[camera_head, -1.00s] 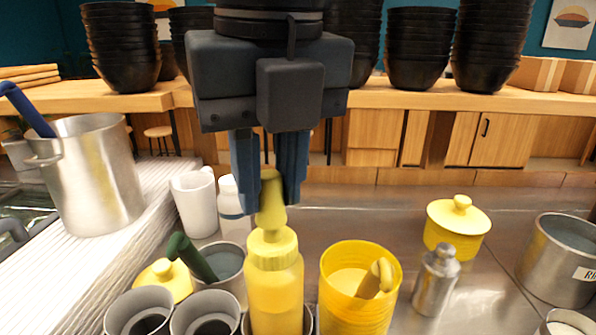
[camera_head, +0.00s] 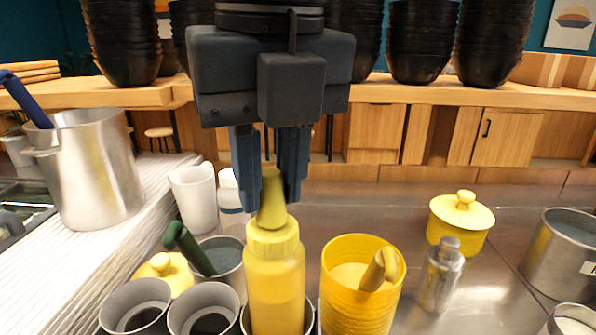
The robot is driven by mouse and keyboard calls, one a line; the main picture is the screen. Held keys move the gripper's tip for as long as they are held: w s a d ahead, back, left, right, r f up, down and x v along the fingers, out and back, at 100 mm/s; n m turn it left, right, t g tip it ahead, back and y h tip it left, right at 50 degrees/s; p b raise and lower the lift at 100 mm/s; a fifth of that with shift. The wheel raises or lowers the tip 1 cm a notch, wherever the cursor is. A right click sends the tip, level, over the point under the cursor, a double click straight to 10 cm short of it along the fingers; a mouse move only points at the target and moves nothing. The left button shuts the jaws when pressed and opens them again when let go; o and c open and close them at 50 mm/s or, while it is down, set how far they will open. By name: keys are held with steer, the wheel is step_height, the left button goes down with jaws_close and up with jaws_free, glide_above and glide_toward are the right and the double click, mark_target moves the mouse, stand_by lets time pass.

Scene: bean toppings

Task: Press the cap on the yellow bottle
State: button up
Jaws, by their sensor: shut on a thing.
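The yellow bottle (camera_head: 275,280) stands upright in a metal cup (camera_head: 309,318) at the bottom middle. Its ribbed collar and tapered yellow cap (camera_head: 271,200) are on top. My gripper (camera_head: 270,192) comes straight down from above, its two dark blue fingers on either side of the cap. It is shut on the cap. The cap's lower part shows below the fingers and meets the bottle's collar. The cap looks slightly tilted. Whether it is fully seated I cannot tell.
A yellow container (camera_head: 361,290) with a utensil stands close to the right. Grey cups (camera_head: 204,312) and a cup with a green handle (camera_head: 225,262) crowd the left. A metal shaker (camera_head: 439,275) and a lidded yellow pot (camera_head: 460,222) stand further right. Open counter (camera_head: 370,210) lies behind.

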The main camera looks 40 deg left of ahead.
steer(key=o, duration=0.8)
steer(key=shift+o, duration=0.5)
steer(key=o, duration=0.4)
steer(key=shift+r, duration=0.1)
steer(key=shift+r+p, duration=1.65)
steer(key=shift+r, duration=1.5)
